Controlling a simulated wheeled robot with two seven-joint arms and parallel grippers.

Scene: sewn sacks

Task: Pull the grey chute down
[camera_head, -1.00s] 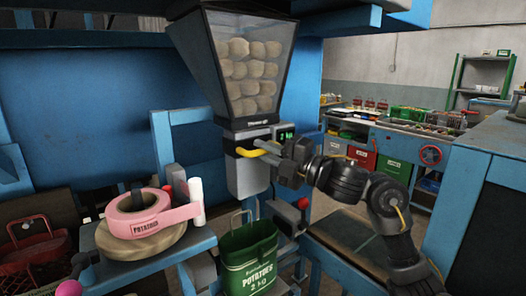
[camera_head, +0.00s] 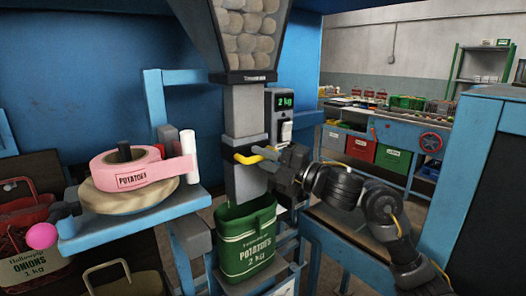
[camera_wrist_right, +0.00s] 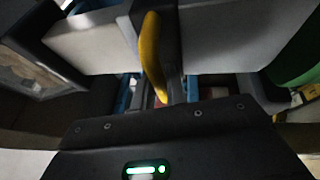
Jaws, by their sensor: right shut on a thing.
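The grey chute (camera_head: 243,112) hangs below the hopper, and its lower sleeve (camera_head: 243,185) reaches down to the mouth of the green potato sack (camera_head: 252,243). Its lower end is hidden behind the sack's front rim or inside it. A yellow handle (camera_head: 250,157) sticks out from the dark collar around the chute. My right gripper (camera_head: 268,158) is shut on the yellow handle. In the right wrist view, the handle (camera_wrist_right: 152,55) runs between the fingers, with the pale chute (camera_wrist_right: 225,40) behind. My left gripper is not in view.
The hopper (camera_head: 242,40) full of potatoes is above. A display (camera_head: 284,101) reading 2 kg is right of the chute. A red onion sack (camera_head: 30,250) stands at lower left.

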